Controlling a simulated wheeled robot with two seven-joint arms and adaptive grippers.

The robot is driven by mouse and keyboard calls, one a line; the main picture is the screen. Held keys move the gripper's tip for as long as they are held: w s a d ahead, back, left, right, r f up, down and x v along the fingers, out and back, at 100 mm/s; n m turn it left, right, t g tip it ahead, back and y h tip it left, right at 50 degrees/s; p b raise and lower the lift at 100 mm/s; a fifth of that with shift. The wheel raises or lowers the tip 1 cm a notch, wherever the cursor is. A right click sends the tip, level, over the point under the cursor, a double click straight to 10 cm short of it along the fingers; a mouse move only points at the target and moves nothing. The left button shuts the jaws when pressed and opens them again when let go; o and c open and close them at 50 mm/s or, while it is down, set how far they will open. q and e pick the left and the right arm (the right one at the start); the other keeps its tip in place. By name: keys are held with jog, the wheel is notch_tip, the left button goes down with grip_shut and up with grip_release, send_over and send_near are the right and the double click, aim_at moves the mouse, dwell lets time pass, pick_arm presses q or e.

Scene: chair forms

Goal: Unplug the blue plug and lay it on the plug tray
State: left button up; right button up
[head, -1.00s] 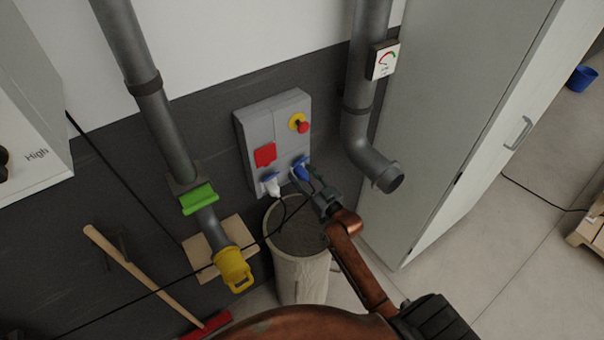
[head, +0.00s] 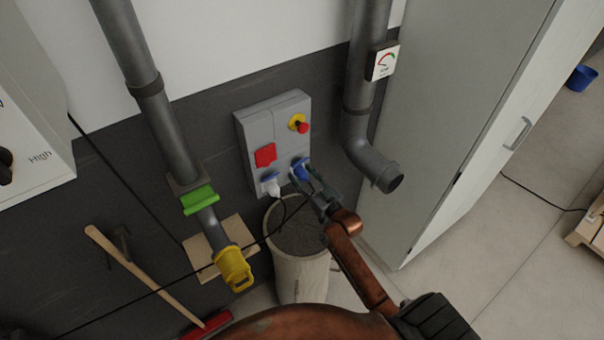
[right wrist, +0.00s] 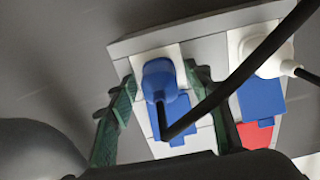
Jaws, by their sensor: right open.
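The blue plug (head: 300,173) sits in the lower right socket of the grey wall box (head: 290,110). Its black cable runs out in the right wrist view. My right gripper (head: 313,181) is at the plug, its fingers spread. In the right wrist view the blue plug (right wrist: 158,78) lies between the two green fingers (right wrist: 163,86), with a gap visible on each side. A white plug (head: 272,187) sits in the socket to its left. I cannot make out a plug tray for certain. My left gripper is not in view.
A round bin-like container (head: 298,265) with a dark top stands below the box. A grey pipe (head: 372,160) bends down at the right, beside a tall cabinet (head: 450,110). A pipe with a yellow end (head: 234,268) is at the left. A thin cable crosses in front.

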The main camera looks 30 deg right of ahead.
aim_at(308, 181)
grip_shut()
dwell(0.5)
jog(key=shift+s, duration=0.2)
jog(key=shift+s, duration=0.2)
jog(key=shift+s+d+p, duration=0.1)
jog(key=shift+s+p, duration=0.35)
jog(key=shift+s, duration=0.2)
jog(key=shift+s+d+p, duration=0.15)
jog(key=shift+s+p, duration=0.65)
jog(key=shift+s, duration=1.15)
